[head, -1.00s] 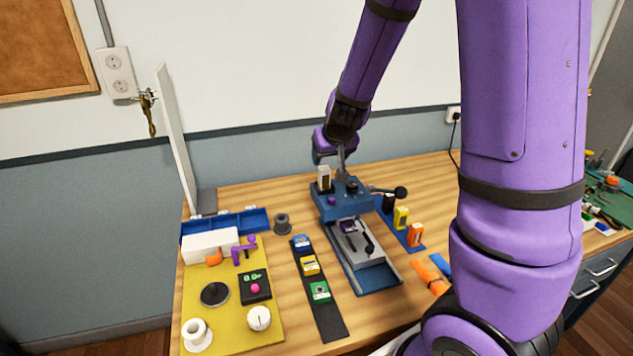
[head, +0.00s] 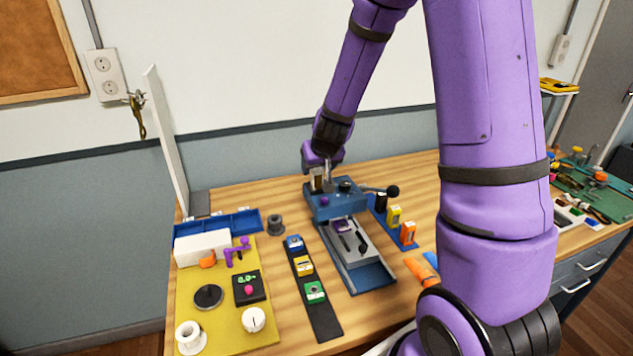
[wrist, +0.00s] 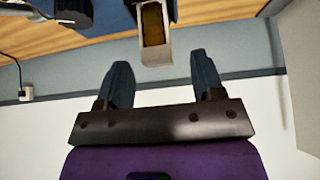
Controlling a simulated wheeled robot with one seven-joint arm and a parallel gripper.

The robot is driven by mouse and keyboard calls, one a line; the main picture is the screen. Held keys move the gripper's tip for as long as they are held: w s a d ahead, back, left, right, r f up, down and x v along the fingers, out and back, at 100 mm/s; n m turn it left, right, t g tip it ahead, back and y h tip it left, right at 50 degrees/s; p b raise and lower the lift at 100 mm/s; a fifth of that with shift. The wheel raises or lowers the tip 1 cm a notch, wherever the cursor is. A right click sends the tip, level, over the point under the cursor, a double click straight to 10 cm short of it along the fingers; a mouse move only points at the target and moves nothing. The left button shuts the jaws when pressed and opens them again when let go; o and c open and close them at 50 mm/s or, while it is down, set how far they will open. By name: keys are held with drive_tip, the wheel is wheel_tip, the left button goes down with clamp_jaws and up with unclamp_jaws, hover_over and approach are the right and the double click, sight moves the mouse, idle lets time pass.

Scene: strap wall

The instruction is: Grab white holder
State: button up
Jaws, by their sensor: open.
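The white holder (head: 317,180) stands upright on the back left of the blue machine (head: 335,204). In the wrist view the white holder (wrist: 156,54) shows as a pale frame around a brown-yellow inside, at the top middle. My gripper (head: 328,174) is just behind and beside the holder in the head view, and its fingers are partly hidden there. In the wrist view my gripper (wrist: 160,62) is open, with one dark finger on each side of the holder's near end. Whether the fingers touch it I cannot tell.
A black-knobbed lever (head: 392,191) sticks out right of the machine. A black strip (head: 321,318) with coloured blocks lies to the left, and a blue strip (head: 380,209) with more blocks to the right. A yellow board (head: 220,325) fills the left front.

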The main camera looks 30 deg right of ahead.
sight(316, 173)
drive_tip(key=shift+x, duration=2.55)
drive_tip(key=c, duration=1.1)
drive_tip(key=shift+o, duration=0.2)
drive_tip(key=shift+d+r, duration=0.1)
